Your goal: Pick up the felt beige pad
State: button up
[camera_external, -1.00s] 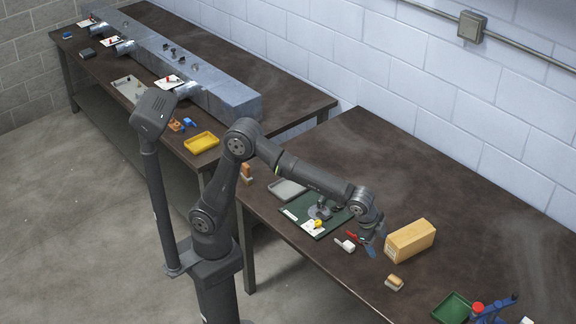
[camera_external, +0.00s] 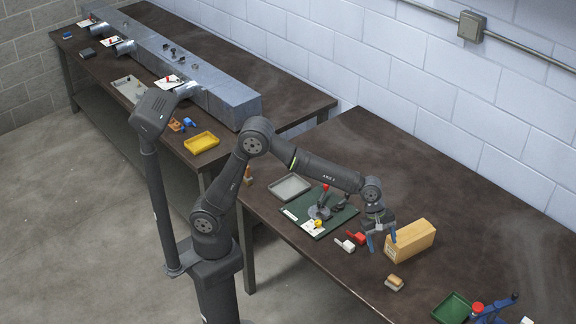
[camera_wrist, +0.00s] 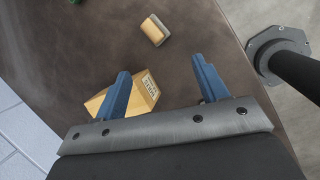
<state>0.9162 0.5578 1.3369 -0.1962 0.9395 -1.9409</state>
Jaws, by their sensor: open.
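The small felt beige pad (camera_external: 394,283) lies on the dark table near its front edge, in front of the wooden box. It has a tan block body with a paler grey strip along one side. In the wrist view the pad (camera_wrist: 154,31) is ahead of the fingertips, near the top middle, and nothing touches it. My gripper (camera_external: 382,241) is open and empty, with its blue fingers above the table, behind and left of the pad. In the wrist view the fingers (camera_wrist: 160,67) are spread wide apart.
A wooden box (camera_external: 412,239) stands close to the right of my gripper. A red item (camera_external: 356,238) and a white item (camera_external: 345,245) lie to its left. A green mat (camera_external: 293,212) with a fixture is further left. A green tray (camera_external: 452,308) is at front right.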

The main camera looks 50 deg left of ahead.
jog(key=w+n, duration=0.1)
jog(key=n, duration=0.5)
send_near(392, 276)
jog(key=shift+h, duration=0.3)
jog(key=x, duration=0.5)
jog(key=shift+s, duration=0.35)
jog(key=shift+w+a+x, duration=0.1)
jog(key=shift+w+x, duration=0.05)
jog(key=shift+x, duration=1.2)
jog(key=shift+w+a+x, duration=0.1)
jog(key=shift+w+x, duration=0.05)
jog(key=shift+x, duration=1.2)
jog(key=c, duration=1.1)
